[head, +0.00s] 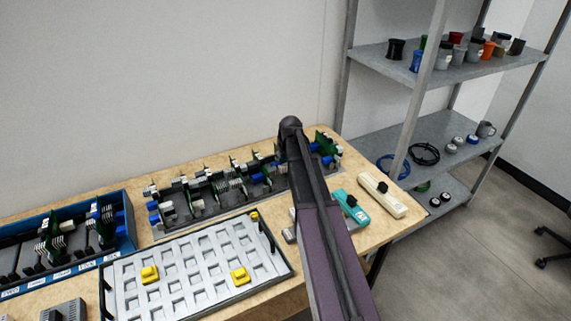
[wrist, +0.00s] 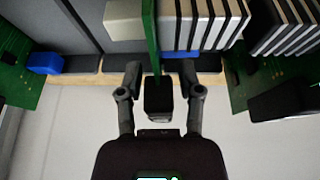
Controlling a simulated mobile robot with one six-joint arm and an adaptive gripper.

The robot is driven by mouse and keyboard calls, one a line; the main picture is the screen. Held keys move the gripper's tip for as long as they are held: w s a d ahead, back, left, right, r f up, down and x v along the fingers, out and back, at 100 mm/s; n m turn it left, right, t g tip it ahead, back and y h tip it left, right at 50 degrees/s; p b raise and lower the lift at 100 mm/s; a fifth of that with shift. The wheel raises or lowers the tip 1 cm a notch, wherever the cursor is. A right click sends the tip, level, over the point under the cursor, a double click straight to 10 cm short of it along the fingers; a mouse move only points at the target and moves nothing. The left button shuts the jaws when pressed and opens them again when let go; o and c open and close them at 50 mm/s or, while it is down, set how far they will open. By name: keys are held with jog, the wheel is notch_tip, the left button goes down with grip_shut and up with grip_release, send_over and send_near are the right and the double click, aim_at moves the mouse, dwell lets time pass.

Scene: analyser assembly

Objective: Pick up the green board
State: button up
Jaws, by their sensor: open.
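In the wrist view a thin green board (wrist: 151,38) stands edge-on, its lower end between the two fingers of my gripper (wrist: 163,84). The fingers are apart, one on each side of it, with no clear contact. A black block (wrist: 158,100) lies between the fingers at the board's near end. Other green boards show at the left (wrist: 18,75) and right (wrist: 250,70). In the head view several green boards (head: 225,182) stand in a row of dark holders at the back of the table. My arm hides the gripper and the board there.
A white slotted tray (head: 205,265) with yellow pieces lies in front of the row. A blue bin (head: 128,212) with more boards stands at the left. A teal device (head: 350,207) and a cream device (head: 383,194) lie at the right. A grey shelf (head: 440,145) stands beyond the table.

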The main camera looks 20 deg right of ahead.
grip_shut()
jog(key=shift+r, duration=0.15)
notch_tip(320, 180, up, 10)
jog(key=p, duration=1)
jog(key=shift+f, duration=0.2)
jog(key=shift+r, duration=0.15)
dwell(0.6)
jog(key=shift+r+p, duration=2)
jog(key=shift+p, duration=0.15)
